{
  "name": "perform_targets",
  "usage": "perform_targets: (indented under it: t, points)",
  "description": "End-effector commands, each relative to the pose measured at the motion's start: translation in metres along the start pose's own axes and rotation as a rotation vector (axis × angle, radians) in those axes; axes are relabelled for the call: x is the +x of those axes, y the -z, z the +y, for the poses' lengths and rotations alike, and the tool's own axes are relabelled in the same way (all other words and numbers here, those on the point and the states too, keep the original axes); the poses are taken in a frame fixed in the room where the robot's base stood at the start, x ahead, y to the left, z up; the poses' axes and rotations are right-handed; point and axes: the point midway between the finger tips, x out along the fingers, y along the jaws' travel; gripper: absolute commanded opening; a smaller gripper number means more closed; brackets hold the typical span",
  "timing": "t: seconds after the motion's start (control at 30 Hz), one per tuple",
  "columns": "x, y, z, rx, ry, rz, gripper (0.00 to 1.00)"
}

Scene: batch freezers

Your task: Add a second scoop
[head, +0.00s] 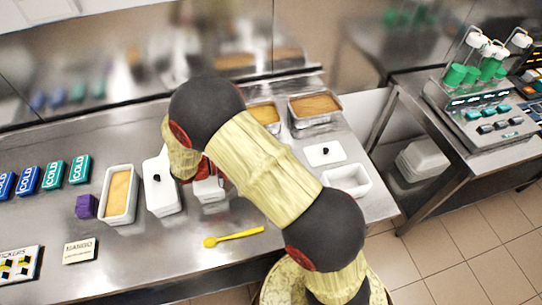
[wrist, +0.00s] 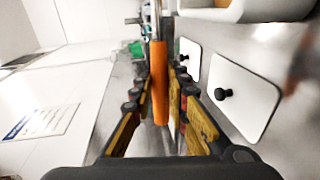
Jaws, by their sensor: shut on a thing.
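My gripper (wrist: 159,88) is shut on an orange handle (wrist: 159,70), likely a scoop's, in the wrist view. The handle's far end runs to a grey metal part at the top edge, too small to read. In the head view my arm hides the gripper and the held tool. A white pan of orange-yellow gelato (head: 119,196) stands on the counter at left. Two metal pans of similar gelato (head: 263,113) (head: 316,106) stand at the back. A small white container (head: 210,190) sits partly hidden below my arm.
A white lidded pan (head: 160,196) stands beside the gelato pan. A loose white lid (head: 324,155) and an empty white tub (head: 346,181) lie at right. A yellow spatula (head: 233,237), MANGO card (head: 80,251) and purple block (head: 87,206) are at the front. The front counter is mostly clear.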

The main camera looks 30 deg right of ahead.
Motion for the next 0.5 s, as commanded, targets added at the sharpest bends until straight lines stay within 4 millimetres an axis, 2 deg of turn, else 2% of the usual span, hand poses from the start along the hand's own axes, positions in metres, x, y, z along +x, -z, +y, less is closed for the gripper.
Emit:
perform_targets:
  t: [0.5]
  points:
    - [-0.0019, 0.0008, 0.0064, -0.004, -0.003, 0.001, 0.0]
